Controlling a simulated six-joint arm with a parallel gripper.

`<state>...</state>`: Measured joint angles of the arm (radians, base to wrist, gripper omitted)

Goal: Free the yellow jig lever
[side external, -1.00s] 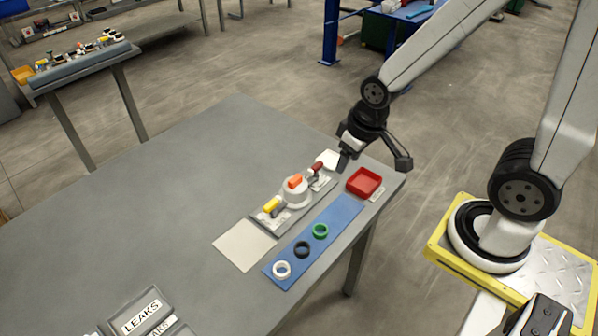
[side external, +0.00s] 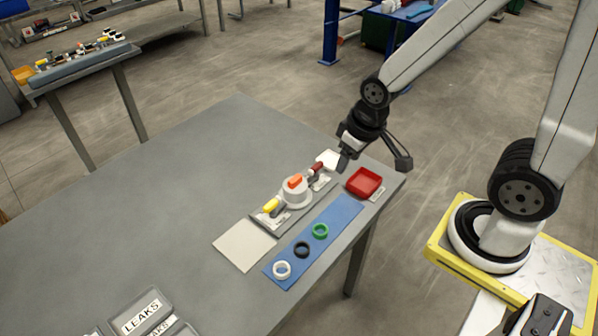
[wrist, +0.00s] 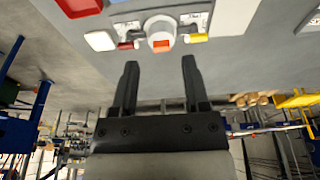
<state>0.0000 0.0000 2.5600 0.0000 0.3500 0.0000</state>
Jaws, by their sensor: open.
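The yellow jig lever (side external: 271,206) sits at the near-left end of the grey jig plate (side external: 263,221). It also shows in the wrist view (wrist: 196,38), right of the orange-topped part. A white round body (side external: 297,192) with an orange block (side external: 295,181) stands mid-plate. A dark red lever (side external: 317,168) is at the plate's far end. My gripper (side external: 345,163) is above the table near that far end, apart from the yellow lever. In the wrist view my gripper (wrist: 160,62) has its two fingers spread with nothing between them.
A blue strip (side external: 342,215) holds a white ring (side external: 282,270), a black ring (side external: 302,249) and a green ring (side external: 320,231). A red tray (side external: 364,182) is near the table's right corner. A pale sheet (side external: 243,245) lies by the jig. The table's left is largely clear.

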